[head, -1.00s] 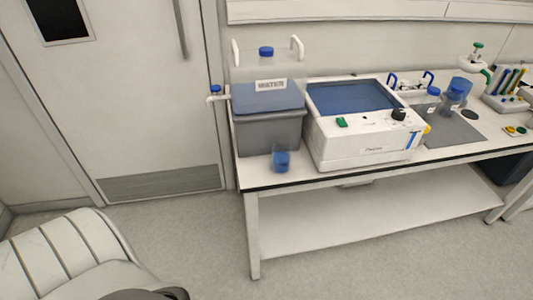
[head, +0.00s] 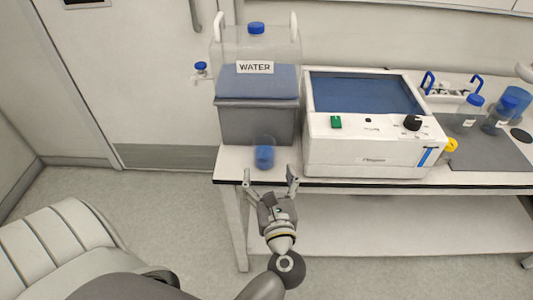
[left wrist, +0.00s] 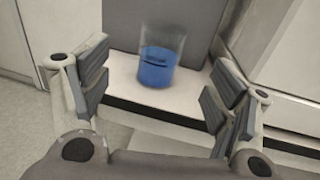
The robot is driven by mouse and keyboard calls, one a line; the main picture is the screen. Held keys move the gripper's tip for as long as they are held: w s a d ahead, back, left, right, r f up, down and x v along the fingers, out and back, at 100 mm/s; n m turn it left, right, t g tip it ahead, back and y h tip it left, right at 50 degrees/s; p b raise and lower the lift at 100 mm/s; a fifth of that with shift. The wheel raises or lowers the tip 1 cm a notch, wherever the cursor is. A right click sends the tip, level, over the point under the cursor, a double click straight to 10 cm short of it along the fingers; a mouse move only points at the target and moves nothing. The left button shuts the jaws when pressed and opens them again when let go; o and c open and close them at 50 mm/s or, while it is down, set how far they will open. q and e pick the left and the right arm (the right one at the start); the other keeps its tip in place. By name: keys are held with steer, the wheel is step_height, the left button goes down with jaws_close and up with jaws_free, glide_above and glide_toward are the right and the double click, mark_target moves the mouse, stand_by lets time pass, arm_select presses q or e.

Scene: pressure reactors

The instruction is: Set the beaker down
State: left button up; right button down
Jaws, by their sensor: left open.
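The beaker (head: 264,156) is clear glass with blue liquid in its lower part. It stands upright on the bench top, in front of the grey stand under the water container and left of the white bath unit. It also shows in the left wrist view (left wrist: 158,68), between and beyond the fingers. My left gripper (head: 270,180) is open and empty, at the bench's front edge just short of the beaker, with a gap to it. Its two spread fingers show in the left wrist view (left wrist: 155,90). My right gripper is not in view.
The water container (head: 258,80) stands on a grey block (head: 255,122) behind the beaker. The white bath unit (head: 375,150) is close on the right. The bench front edge (head: 345,183) is near. Several blue-capped bottles (head: 470,110) stand farther right.

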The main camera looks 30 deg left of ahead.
mark_target(263, 138)
arm_select(q)
steer(key=p+x, duration=0.1)
steer(key=x, duration=0.4)
steer(key=shift+s+a+r, duration=0.15)
steer(key=shift+a, duration=0.15)
steer(key=x, duration=0.1)
steer(key=p+x, duration=0.1)
steer(key=x, duration=0.2)
steer(key=shift+w+r, duration=0.2)
steer(key=shift+w, duration=0.3)
steer(key=shift+w+a+f+p, duration=0.2)
steer(key=shift+w+p, duration=0.1)
steer(key=shift+w, duration=0.1)
steer(key=shift+r, duration=0.1)
steer(key=shift+c, duration=0.7)
steer(key=c, duration=1)
steer(key=shift+c, duration=1)
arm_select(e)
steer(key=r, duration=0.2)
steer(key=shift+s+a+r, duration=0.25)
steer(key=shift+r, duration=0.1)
